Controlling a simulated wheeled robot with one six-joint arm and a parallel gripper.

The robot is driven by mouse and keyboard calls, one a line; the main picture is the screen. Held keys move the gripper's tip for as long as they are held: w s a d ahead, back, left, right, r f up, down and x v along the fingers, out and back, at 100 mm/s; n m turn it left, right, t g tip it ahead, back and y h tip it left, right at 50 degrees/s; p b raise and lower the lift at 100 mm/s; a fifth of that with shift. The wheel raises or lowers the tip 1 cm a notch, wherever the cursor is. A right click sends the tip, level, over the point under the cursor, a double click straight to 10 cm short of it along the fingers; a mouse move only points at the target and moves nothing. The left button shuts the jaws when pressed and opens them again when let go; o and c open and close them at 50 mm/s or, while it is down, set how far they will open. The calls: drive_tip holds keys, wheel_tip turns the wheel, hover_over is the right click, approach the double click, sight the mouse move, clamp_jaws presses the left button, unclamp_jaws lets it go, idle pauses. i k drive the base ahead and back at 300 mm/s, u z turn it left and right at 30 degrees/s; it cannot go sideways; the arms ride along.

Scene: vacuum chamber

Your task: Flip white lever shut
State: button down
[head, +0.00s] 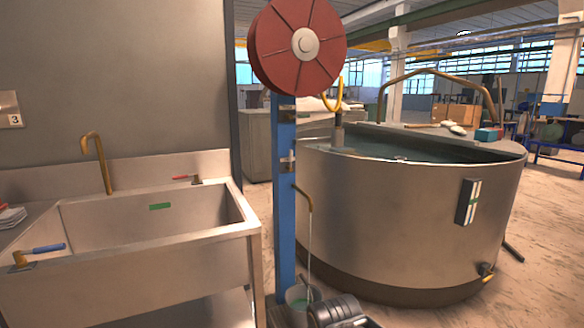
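A small pale fitting (287,161) sits on the front of the blue post (284,215). It may be the white lever, but it is too small to tell its shape or position. Below it, a thin brass spout (305,198) sticks out from the post. A thin pale stream (309,250) drops from the spout to a small bucket (300,296) at the foot of the post. No gripper fingers show. Dark rounded parts (335,309) at the bottom edge may belong to my arm, but I cannot be sure.
A steel sink (150,255) with a blue-handled lever (45,248) and a red-handled one (185,178) stands left. A red reel (298,45) tops the post. A round steel tank (390,225) stands right, with a low valve (486,271). Floor is clear at far right.

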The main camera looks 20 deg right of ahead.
sight(290, 169)
drive_tip(key=z, duration=0.45)
drive_tip(key=i, duration=1.7)
drive_tip(key=u, duration=0.65)
